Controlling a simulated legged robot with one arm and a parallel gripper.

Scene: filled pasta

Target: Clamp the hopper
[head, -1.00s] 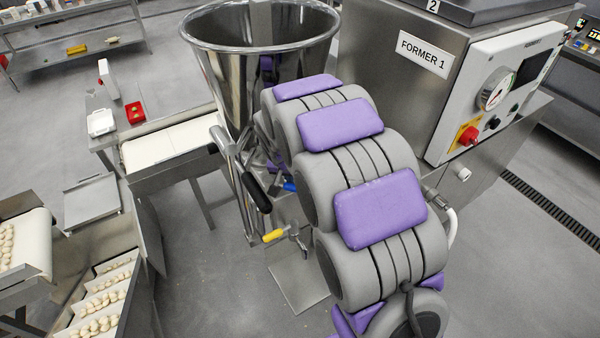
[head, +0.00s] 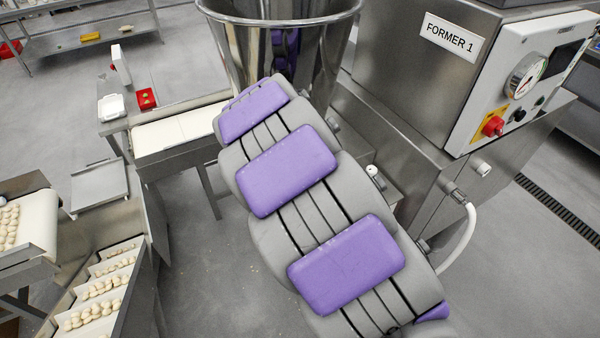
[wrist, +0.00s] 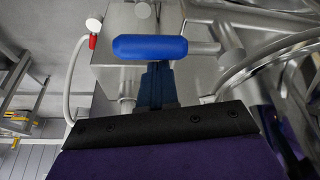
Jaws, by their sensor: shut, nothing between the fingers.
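The hopper (head: 238,55) is a shiny steel cone with a rolled rim, at the top middle of the head view beside the machine labelled FORMER 1 (head: 395,80). My arm hides its lower part and base. In the wrist view, a blue handle (wrist: 150,47) lies across the picture on a metal lever that runs right to a round fitting. My gripper (wrist: 158,72) is shut and empty. Its dark fingers point at the blue handle, and their tips are at or behind its lower edge; I cannot tell whether they touch.
Curved steel rims show at the right of the wrist view. A red-ended hose fitting (wrist: 92,41) is at upper left. In the head view, a control panel (head: 520,85) is at right, with a conveyor (head: 180,130) and pasta trays (head: 100,290) at left.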

